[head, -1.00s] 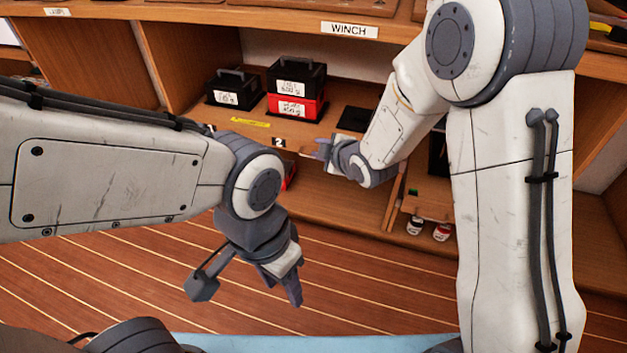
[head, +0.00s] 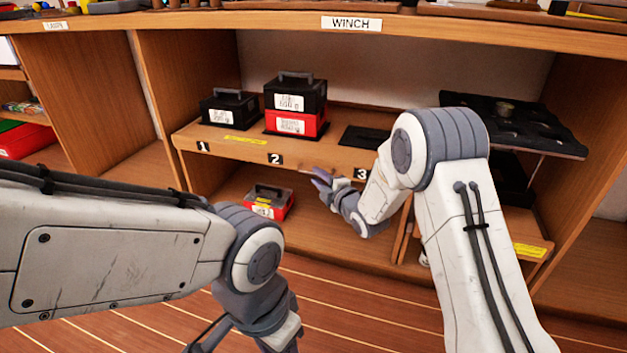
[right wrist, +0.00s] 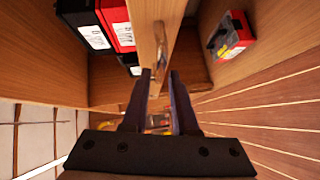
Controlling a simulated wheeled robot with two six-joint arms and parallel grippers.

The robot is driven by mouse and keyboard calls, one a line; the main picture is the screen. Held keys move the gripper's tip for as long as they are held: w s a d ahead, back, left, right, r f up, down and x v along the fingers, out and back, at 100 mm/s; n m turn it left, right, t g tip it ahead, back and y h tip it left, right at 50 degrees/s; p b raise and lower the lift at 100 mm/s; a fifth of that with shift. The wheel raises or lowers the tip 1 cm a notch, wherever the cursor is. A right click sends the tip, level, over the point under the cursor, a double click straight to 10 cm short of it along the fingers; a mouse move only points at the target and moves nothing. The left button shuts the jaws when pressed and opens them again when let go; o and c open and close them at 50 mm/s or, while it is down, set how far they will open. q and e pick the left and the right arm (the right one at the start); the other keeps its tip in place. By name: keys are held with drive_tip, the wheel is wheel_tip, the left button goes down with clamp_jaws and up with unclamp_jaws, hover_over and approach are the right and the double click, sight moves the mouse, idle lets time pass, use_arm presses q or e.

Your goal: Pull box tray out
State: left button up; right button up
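The wooden box tray (head: 232,148) is a shelf board in the cabinet bay under the WINCH label, with black number tags 1, 2 and 3 on its front edge. It carries a black box (head: 229,108), a black box (head: 296,92) stacked on a red one (head: 290,122), and a flat black pad (head: 364,138). My right gripper (head: 322,180) is at the front edge between tags 2 and 3. In the right wrist view its fingers (right wrist: 160,85) are apart near the tray edge (right wrist: 150,40); contact is unclear. My left gripper (head: 245,338) is low, open and partly cut off.
A red box with a dark lid (head: 268,203) sits on the lower shelf under the tray. Upright partitions bound the bay. The plank floor (head: 350,295) in front is clear.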

sight(314, 174)
drive_tip(key=shift+b+x, duration=0.45)
drive_tip(key=shift+x, duration=1.2)
clamp_jaws()
